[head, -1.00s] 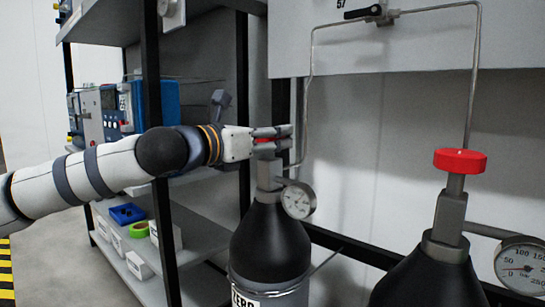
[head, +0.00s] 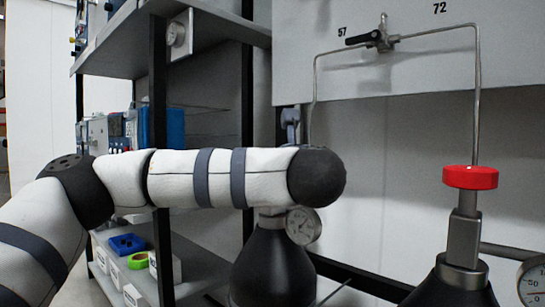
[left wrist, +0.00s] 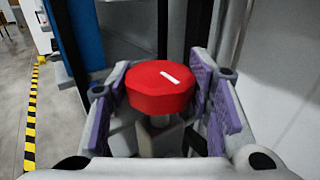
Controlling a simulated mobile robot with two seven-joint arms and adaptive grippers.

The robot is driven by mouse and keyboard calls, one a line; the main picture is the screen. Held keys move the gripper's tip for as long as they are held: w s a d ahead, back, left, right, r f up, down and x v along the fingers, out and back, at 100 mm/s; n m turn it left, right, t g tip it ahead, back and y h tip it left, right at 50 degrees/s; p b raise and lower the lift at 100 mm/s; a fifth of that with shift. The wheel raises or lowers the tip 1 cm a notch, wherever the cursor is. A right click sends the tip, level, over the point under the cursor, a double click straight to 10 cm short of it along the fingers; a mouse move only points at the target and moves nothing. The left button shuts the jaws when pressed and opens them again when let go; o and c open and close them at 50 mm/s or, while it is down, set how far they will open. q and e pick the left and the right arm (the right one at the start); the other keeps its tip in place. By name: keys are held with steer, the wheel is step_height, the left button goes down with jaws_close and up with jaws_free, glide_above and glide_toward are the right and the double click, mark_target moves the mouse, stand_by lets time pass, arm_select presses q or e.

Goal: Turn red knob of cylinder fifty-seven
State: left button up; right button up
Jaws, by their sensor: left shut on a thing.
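The left cylinder (head: 272,268), below the panel label 57, is dark with a round gauge (head: 303,226) at its neck. My left arm crosses in front of its top and hides its knob and my left gripper in the head view. In the left wrist view a red knob (left wrist: 160,92) with a white mark sits between the purple-padded fingers of my left gripper (left wrist: 165,95), which is shut on it. My right gripper is in neither view.
A second cylinder (head: 452,290) with its own red knob (head: 470,177) stands at the right. Thin pipes rise to a black-handled valve (head: 365,39) on the grey panel (head: 420,70). A shelf with a blue tray (head: 127,243) stands at the left.

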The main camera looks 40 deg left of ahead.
arm_select(q)
steer(key=n+g+y, duration=0.2)
steer(key=g, duration=0.1)
steer(key=shift+d+n+g, duration=0.1)
steer(key=shift+n+g, duration=0.3)
steer(key=n+g+y, duration=0.1)
steer(key=n+g, duration=0.1)
steer(key=g, duration=0.2)
steer(key=shift+w+n+y, duration=0.1)
steer(key=shift+n+y, duration=0.3)
steer(key=shift+f+n+g+b, duration=0.1)
steer(key=shift+n+g+b, duration=0.25)
steer(key=shift+n+g, duration=1.2)
steer(key=shift+g, duration=1.15)
steer(key=o, duration=1.1)
steer(key=shift+a, duration=0.2)
steer(key=shift+o, duration=0.2)
steer(key=shift+t, duration=0.5)
